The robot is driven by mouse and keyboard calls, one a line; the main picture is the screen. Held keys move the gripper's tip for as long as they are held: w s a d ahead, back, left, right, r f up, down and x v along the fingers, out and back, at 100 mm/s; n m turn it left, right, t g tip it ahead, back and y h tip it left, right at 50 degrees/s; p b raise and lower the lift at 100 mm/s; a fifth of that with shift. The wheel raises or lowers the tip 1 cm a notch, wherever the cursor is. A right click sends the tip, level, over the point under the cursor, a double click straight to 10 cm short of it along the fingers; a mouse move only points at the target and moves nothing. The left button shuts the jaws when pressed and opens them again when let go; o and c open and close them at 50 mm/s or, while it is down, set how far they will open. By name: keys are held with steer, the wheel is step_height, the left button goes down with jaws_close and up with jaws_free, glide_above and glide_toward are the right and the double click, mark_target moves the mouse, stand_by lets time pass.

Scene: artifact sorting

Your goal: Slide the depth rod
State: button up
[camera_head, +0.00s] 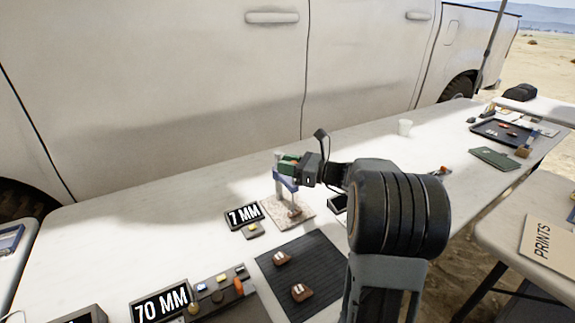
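My gripper (291,165) is at the top of a small upright stand with a blue bracket (284,182), near the middle of the white table. A green part shows at the gripper's fingers, and I cannot tell whether they are closed on it. The stand rises from a speckled square base (296,212), with a small brown object (295,211) on it. I cannot clearly make out the depth rod; the gripper and bracket crowd that spot. A display reading 7 MM (244,215) stands just left of the base.
A black ribbed mat (322,248) with two brown pieces lies in front of the stand. A 70 MM display (161,303) is at front left. The white vehicle stands behind the table.

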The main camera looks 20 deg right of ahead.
jaws_close()
step_height(320, 180, up, 4)
steer(key=p, duration=0.3)
steer(key=shift+f, duration=0.1)
steer(key=o, duration=0.5)
jaws_free()
steer(key=shift+p, duration=0.3)
steer(key=p+v, duration=0.1)
steer(key=v, duration=1.3)
